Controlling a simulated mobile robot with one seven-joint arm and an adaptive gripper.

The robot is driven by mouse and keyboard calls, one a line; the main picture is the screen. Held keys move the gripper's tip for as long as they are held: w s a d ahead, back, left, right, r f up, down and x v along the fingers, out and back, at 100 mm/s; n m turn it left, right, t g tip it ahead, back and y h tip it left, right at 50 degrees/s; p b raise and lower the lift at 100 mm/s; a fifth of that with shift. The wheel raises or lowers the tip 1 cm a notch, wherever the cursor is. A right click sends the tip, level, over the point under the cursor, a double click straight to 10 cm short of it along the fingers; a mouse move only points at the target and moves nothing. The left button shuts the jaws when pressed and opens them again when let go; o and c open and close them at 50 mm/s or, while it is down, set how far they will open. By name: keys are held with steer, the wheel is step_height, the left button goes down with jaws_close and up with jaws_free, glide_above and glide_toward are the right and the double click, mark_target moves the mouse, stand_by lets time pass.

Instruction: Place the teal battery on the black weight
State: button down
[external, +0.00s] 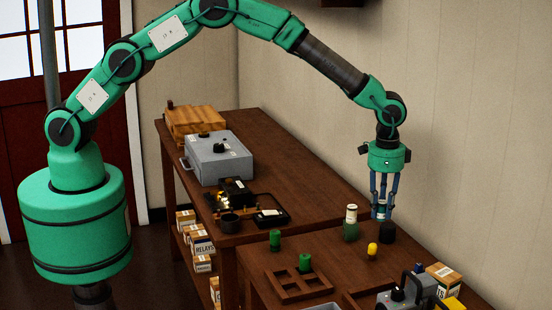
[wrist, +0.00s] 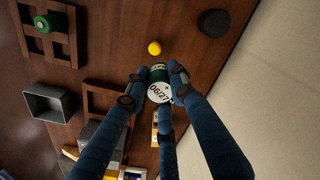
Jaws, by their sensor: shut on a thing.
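My gripper (external: 381,208) points down above the table, with its fingers closed around the teal battery (wrist: 158,74). The battery shows a dark teal body and a pale end marked "06/27" in the wrist view; the fingers hide part of it. The black weight (external: 387,232) stands on the table, just below and slightly right of the fingertips. In the wrist view, the weight (wrist: 213,23) is at upper right, apart from the battery, with its top bare.
A yellow knob-like piece (external: 372,250) and a green bottle-like object with a pale top (external: 351,224) stand near the weight. A wooden rack (external: 287,296) with a green cylinder (external: 305,263) is at front left. The wall (wrist: 265,90) runs close beside the weight.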

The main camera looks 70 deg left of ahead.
steer(key=w+a+r+m+p, duration=0.2)
steer(key=w+a+p, duration=0.1)
steer(key=w+a, duration=0.5)
steer(key=shift+w+a+m+p, duration=0.3)
steer(key=shift+w+p, duration=0.1)
glide_above(388, 225)
steer(key=shift+d+f, duration=0.2)
steer(key=shift+f, duration=2.9)
steer(key=shift+f+p, duration=0.4)
steer(key=shift+f, duration=1.5)
steer(key=shift+f, duration=0.2)
steer(key=c, duration=1.5)
jaws_free()
steer(key=shift+o, duration=0.2)
steer(key=shift+r, duration=0.1)
